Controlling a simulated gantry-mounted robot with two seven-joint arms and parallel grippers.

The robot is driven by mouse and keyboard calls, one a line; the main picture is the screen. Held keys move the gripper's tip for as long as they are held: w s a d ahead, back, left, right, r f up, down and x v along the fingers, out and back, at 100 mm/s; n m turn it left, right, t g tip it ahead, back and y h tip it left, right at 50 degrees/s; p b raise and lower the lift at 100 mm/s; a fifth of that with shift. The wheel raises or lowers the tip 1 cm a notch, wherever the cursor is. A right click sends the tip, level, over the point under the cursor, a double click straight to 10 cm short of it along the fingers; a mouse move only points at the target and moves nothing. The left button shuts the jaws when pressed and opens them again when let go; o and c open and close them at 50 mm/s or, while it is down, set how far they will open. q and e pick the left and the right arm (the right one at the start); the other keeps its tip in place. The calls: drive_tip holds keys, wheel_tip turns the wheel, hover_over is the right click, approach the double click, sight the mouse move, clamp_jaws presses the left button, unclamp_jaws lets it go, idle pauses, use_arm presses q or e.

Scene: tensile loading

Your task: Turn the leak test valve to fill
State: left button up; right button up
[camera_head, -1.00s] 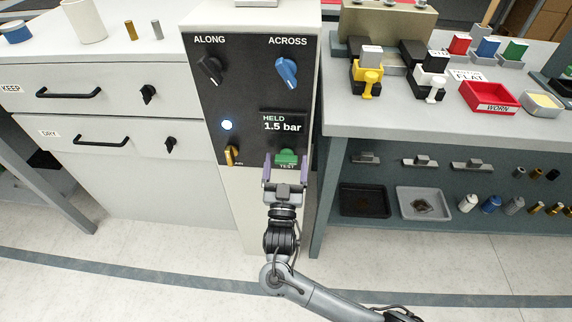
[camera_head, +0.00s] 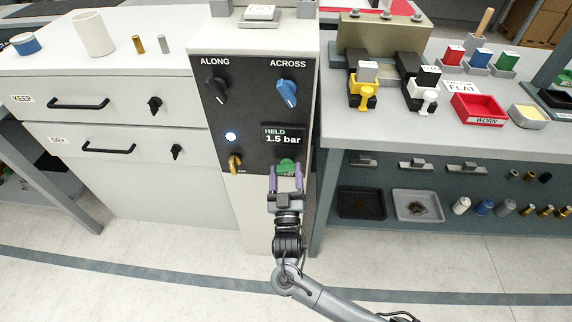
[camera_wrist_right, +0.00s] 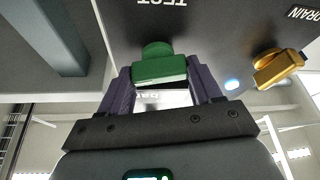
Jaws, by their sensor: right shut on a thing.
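The leak test valve is a green knob (camera_head: 286,163) low on the right of the black panel (camera_head: 255,100). It also shows in the right wrist view (camera_wrist_right: 158,70), with its bar lying across between the fingers and the word TEST on the panel beside it. My right gripper (camera_head: 286,174) is at the panel from below, its purple fingers shut on the green knob; in the wrist view the fingers (camera_wrist_right: 162,92) flank it. The fingers hide part of the knob and any marks below it. The display (camera_head: 284,137) reads HELD 1.5 bar. My left gripper is out of view.
A brass knob (camera_head: 235,164) sits left of the valve; the wrist view shows a DRAIN label near it (camera_wrist_right: 277,68). A lit white lamp (camera_head: 231,136) is above it. Black ALONG (camera_head: 217,88) and blue ACROSS (camera_head: 287,92) knobs are higher. A workbench (camera_head: 400,128) stands close on the right.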

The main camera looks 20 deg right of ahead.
drive_tip(key=n+y+p, duration=0.2)
drive_tip(key=n+p, duration=0.3)
drive_tip(key=p, duration=0.1)
drive_tip(key=n+g+y+p, duration=0.1)
drive_tip(key=n+y+p, duration=0.1)
drive_tip(key=n+p, duration=0.3)
drive_tip(key=n+g+y+p, duration=0.1)
drive_tip(key=n+y+p, duration=0.1)
drive_tip(key=n+p, duration=0.3)
drive_tip(key=shift+d+r+n+p, duration=0.1)
drive_tip(key=shift+r+n+p, duration=0.25)
drive_tip(key=shift+p, duration=1.2)
drive_tip(key=shift+f+n+g+y+p, duration=0.1)
drive_tip(key=shift+n+g+y+p, duration=0.2)
drive_tip(key=shift+n+p, duration=0.55)
drive_tip(key=shift+f+n+p, duration=0.1)
drive_tip(key=shift+n+p, duration=0.2)
drive_tip(key=shift+p, duration=0.1)
drive_tip(key=o, duration=1.1)
drive_tip(key=shift+c, duration=0.2)
drive_tip(key=shift+s, duration=0.2)
